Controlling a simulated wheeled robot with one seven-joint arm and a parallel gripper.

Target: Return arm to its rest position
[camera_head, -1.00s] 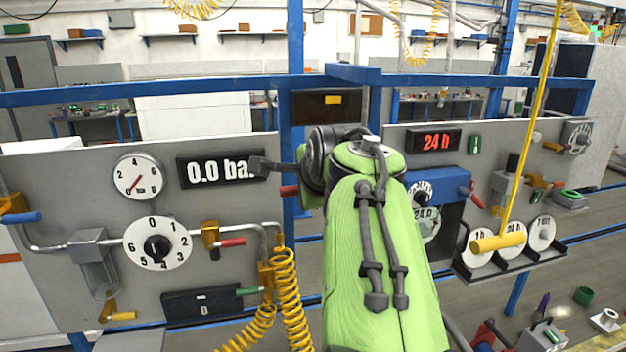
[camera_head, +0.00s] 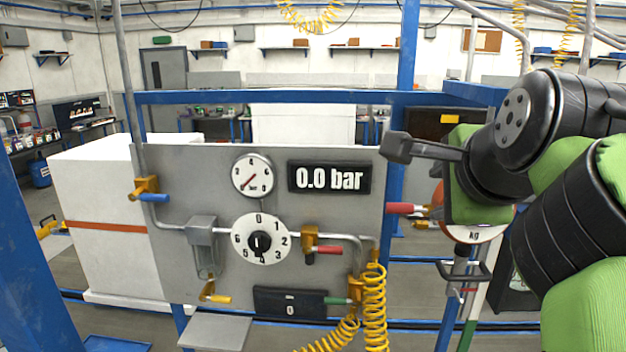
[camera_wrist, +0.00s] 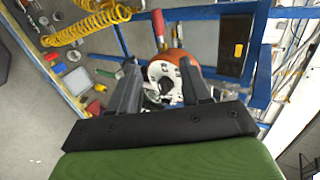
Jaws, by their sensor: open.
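My arm reaches in from the right edge of the head view, its green and black links bent. My gripper (camera_head: 400,148) points left there, in front of the right part of the grey pressure panel (camera_head: 160,270); only part of it shows. In the wrist view the two dark fingers of my gripper (camera_wrist: 161,75) stand apart with nothing held. A round white dial with an orange body (camera_wrist: 180,56) shows behind the gap between them. I cannot tell its distance from the fingers.
The panel carries a gauge (camera_head: 252,175), a "0.0 bar" display (camera_head: 329,178), a numbered dial (camera_head: 261,240) and a red-handled valve (camera_head: 325,250). A yellow coiled hose (camera_head: 375,300) hangs at its lower right. A blue frame post (camera_head: 407,50) stands near my gripper. A white cabinet (camera_head: 100,190) is behind, left.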

